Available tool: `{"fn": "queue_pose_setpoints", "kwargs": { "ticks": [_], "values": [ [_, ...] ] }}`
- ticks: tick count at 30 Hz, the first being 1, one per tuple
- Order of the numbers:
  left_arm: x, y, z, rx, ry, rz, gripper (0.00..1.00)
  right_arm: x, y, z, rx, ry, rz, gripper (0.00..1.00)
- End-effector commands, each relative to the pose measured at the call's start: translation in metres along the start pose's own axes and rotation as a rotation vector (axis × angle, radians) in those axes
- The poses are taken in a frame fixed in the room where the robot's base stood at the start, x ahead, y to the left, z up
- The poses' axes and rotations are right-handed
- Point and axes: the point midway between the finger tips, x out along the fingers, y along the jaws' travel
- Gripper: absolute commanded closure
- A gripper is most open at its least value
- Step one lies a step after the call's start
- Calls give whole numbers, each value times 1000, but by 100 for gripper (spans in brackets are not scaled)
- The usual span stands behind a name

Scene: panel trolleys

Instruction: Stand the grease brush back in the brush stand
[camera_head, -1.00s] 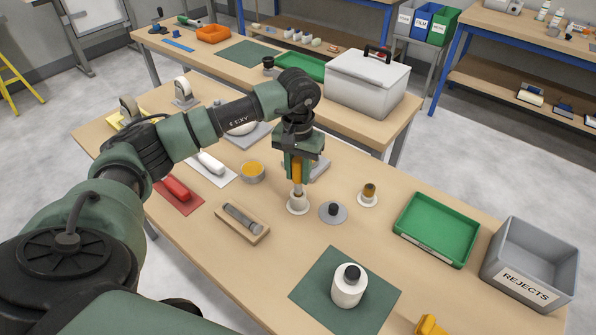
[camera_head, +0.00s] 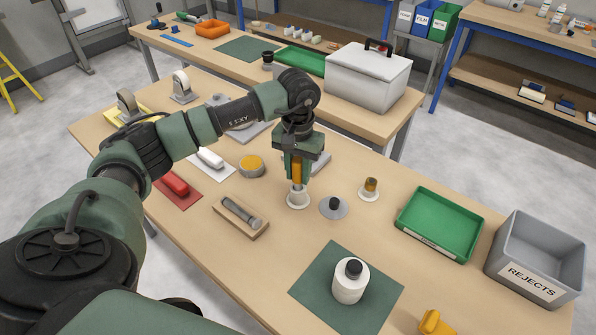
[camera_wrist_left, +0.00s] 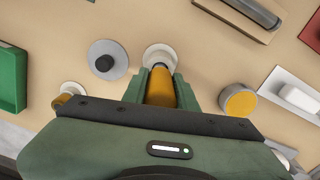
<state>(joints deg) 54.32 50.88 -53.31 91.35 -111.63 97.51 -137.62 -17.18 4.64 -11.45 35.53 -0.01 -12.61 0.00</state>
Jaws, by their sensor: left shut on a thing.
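My left gripper (camera_head: 297,182) is shut on the grease brush (camera_head: 297,171), held upright by its orange-yellow handle. The brush also shows between the fingers in the left wrist view (camera_wrist_left: 160,88). Its lower end is at the round white brush stand (camera_head: 297,201), directly below the gripper. The stand's rim shows just beyond the brush in the left wrist view (camera_wrist_left: 159,54). The brush's lower tip is hidden, and I cannot tell whether it touches the bottom of the stand. My right gripper is not in view.
A grey disc with a black knob (camera_head: 333,208) lies close right of the stand. A small amber-topped piece on a white base (camera_head: 369,189) is farther right. A yellow-topped tin (camera_head: 251,166) and a wooden block with a grey tool (camera_head: 241,216) are left. A green tray (camera_head: 440,224) is right.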

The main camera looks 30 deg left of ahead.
Motion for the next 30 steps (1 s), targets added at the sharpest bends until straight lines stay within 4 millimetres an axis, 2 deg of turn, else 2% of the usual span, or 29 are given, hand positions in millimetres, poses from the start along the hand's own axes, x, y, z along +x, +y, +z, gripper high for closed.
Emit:
{"fn": "queue_pose_setpoints", "kwargs": {
  "ticks": [7,8,9,10,22,30],
  "values": [
    [6,0,0,-1,1,0,100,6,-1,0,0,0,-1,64],
    [5,0,0,-1,1,0,64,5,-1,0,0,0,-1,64],
    [5,0,0,-1,1,0,53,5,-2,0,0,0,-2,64],
    [5,0,0,-1,1,0,47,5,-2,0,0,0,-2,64],
    [0,0,0,0,1,0,47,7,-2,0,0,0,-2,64],
    [-44,0,-1,-1,5,1,47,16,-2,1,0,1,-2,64]
  ]
}}
